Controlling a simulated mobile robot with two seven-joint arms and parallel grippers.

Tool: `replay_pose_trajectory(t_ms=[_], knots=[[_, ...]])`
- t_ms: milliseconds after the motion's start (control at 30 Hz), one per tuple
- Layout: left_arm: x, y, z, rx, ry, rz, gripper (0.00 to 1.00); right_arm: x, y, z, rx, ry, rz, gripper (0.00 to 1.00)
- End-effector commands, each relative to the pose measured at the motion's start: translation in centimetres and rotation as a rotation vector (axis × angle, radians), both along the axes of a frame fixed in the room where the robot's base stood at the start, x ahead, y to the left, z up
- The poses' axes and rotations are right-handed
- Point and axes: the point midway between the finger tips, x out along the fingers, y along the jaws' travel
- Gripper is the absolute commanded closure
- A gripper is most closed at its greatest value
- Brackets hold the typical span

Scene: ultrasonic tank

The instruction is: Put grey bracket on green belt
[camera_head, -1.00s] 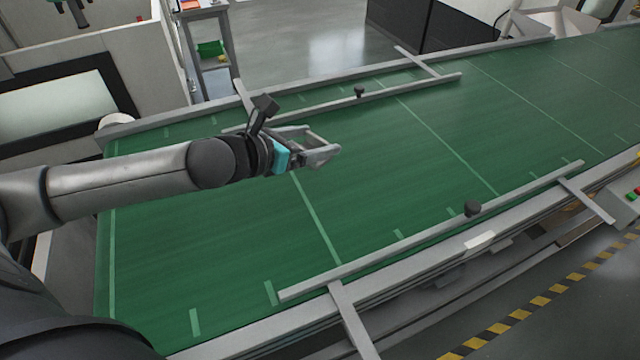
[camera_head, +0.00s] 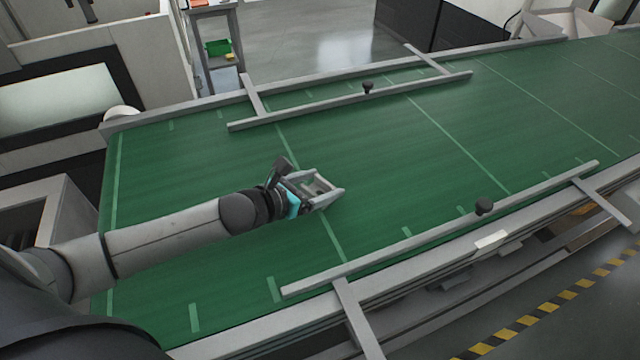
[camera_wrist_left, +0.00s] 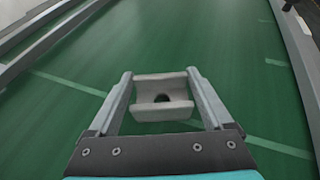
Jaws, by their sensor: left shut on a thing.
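The green belt (camera_head: 420,140) runs across the head view from lower left to upper right. My left gripper (camera_head: 333,192) is over the middle of the belt's near part. In the left wrist view, its two fingers (camera_wrist_left: 162,88) are shut on the grey bracket (camera_wrist_left: 162,112), a small channel-shaped piece with a dark hole in it. The bracket also shows between the fingers in the head view (camera_head: 318,187). Whether it touches the belt I cannot tell. My right gripper is not in view.
A grey guide rail (camera_head: 350,102) runs along the belt's far side, another (camera_head: 440,229) along its near side, each with a dark knob. The belt between them is bare. A small stand with a green bin (camera_head: 218,47) is beyond the belt.

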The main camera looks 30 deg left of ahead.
Motion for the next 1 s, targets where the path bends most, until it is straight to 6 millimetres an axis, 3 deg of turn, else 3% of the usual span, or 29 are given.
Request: replay_pose_trajectory(t_ms=[200,233,333,667,1000], knots=[[0.1,0.0,-0.2,0.0,-0.002,0.0,0.8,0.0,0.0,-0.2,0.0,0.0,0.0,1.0],[0.0,0.0,-0.2,0.001,0.0,0.0,0.12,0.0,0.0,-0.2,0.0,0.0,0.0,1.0],[0.0,0.0,-0.2,0.0,0.0,0.0,0.01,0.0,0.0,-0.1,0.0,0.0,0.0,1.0],[0.0,0.0,0.2,-0.001,0.0,0.0,0.0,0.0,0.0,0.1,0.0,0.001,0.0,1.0],[-3.1,1.1,1.3,0.001,0.003,0.0,0.0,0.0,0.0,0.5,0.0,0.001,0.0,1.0]])
